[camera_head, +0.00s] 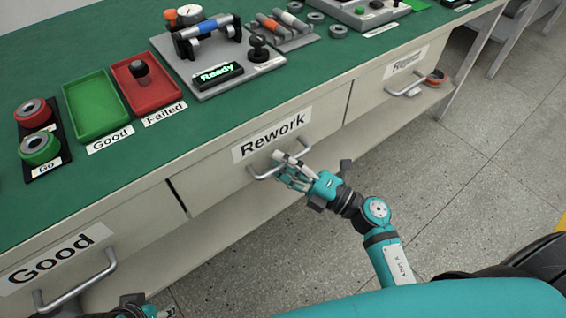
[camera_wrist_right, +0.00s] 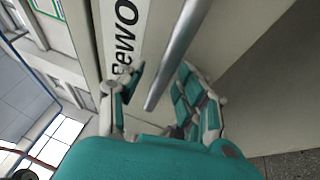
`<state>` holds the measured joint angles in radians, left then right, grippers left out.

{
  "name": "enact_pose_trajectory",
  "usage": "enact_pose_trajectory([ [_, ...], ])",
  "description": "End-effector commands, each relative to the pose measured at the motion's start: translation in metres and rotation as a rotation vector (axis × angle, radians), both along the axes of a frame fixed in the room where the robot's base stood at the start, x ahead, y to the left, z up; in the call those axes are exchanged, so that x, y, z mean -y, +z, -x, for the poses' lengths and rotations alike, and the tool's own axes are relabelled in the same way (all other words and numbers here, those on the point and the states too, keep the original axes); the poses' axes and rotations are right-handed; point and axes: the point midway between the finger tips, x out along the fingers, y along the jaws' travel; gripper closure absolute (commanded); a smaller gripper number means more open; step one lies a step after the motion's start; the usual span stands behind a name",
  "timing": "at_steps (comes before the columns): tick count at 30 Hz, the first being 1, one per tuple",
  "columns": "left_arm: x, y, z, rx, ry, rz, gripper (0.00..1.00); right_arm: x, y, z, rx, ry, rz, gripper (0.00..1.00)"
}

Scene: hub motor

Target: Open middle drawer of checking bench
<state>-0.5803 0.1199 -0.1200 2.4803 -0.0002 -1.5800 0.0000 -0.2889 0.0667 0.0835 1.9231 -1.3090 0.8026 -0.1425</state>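The middle drawer (camera_head: 225,185) of the checking bench is labelled Rework, and its front looks about flush with the fronts beside it. Its metal handle (camera_head: 262,174) is a bar that also shows in the right wrist view (camera_wrist_right: 178,52). My right gripper (camera_head: 288,172) is at this handle. In the right wrist view its fingers (camera_wrist_right: 163,100) are apart, with the bar's end between them and no clear grip on it. Only a small part of my left gripper (camera_head: 150,306) shows at the bottom left edge, near the Good drawer's handle (camera_head: 78,284); its fingers cannot be made out.
The green bench top (camera_head: 60,70) holds a green tray (camera_head: 92,106), a red tray (camera_head: 148,88) and a grey test fixture (camera_head: 215,85). Floor is clear before the bench.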

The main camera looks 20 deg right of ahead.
Motion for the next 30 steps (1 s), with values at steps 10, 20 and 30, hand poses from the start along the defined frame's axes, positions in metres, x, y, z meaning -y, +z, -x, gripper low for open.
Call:
enact_pose_trajectory([
  [10, 0.0, 0.0, 0.0, 0.0, 0.0, 0.0, 0.6, 0.0002, -0.0001, 0.0002, 0.0, 0.0, 0.0, 0.92],
  [20, 0.0, 0.0, 0.0, 0.0, 0.0, 0.0, 0.6, 0.0003, 0.0002, 0.0003, 0.0, 0.0, -0.001, 1.0],
  [30, 0.0, 0.0021, -0.0002, 0.0, 0.0, 0.0, 0.6, 0.0013, 0.0006, 0.0035, -0.002, 0.001, -0.002, 1.0],
])
